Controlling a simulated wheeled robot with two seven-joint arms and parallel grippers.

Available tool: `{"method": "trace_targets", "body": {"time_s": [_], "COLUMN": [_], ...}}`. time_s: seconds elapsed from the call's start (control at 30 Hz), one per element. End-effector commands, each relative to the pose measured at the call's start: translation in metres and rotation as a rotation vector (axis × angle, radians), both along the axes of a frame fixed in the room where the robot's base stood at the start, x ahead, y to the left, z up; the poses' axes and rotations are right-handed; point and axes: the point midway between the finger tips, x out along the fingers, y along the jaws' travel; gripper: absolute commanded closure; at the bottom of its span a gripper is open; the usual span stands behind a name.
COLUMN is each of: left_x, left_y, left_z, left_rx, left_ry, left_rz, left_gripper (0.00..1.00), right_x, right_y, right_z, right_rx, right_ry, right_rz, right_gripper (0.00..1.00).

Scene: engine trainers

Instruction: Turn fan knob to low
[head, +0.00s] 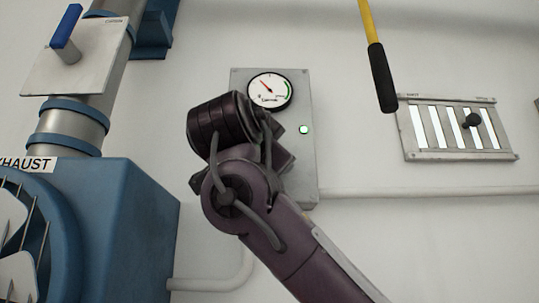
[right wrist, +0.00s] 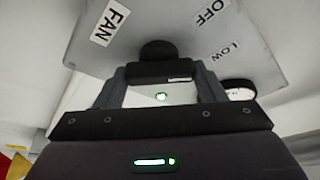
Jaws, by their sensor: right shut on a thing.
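The fan control panel (head: 305,165) is a grey box on the white wall, partly hidden behind my right arm in the head view. In the right wrist view its face (right wrist: 185,35) carries the labels FAN, OFF and LOW. The dark fan knob (right wrist: 158,50) sticks out of this face. My right gripper (right wrist: 161,74) is shut on the knob's dark bar, with a finger at each side of it. In the head view my right wrist covers the knob and the fingers. My left gripper is not in view.
A gauge (head: 269,91) and a lit green lamp (head: 304,129) are on the panel. A blue exhaust unit (head: 135,230) stands at the left, below a blue-handled lever (head: 66,28). A yellow bar with a black grip (head: 381,78) hangs right, near a slatted vent (head: 450,140).

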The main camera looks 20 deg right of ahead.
Motion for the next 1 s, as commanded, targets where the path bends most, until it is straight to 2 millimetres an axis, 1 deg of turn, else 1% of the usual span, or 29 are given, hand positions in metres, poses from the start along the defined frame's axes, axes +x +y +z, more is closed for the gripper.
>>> {"method": "trace_targets", "body": {"time_s": [0.37,0.4,0.53,0.57,0.87,1.0], "left_x": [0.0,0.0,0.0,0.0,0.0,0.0], "left_y": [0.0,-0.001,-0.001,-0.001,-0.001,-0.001], "left_z": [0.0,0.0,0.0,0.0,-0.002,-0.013], "left_rx": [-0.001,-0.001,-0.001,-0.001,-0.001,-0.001], "left_ry": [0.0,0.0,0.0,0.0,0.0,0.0], "left_rz": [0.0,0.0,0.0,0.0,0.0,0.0], "left_gripper": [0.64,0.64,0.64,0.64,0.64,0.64], "right_x": [0.0,0.0,0.0,0.0,-0.002,-0.015], "right_y": [-0.001,-0.001,-0.001,-0.001,0.001,0.01], "right_z": [0.001,0.001,0.001,0.001,-0.001,-0.008], "right_rx": [0.004,0.004,0.004,0.004,0.003,0.002], "right_ry": [-0.001,-0.001,-0.001,-0.001,-0.001,-0.004], "right_rz": [0.0,0.0,0.0,0.0,0.0,0.002], "right_gripper": [0.59,0.34,0.17,0.15,0.15,0.15]}}
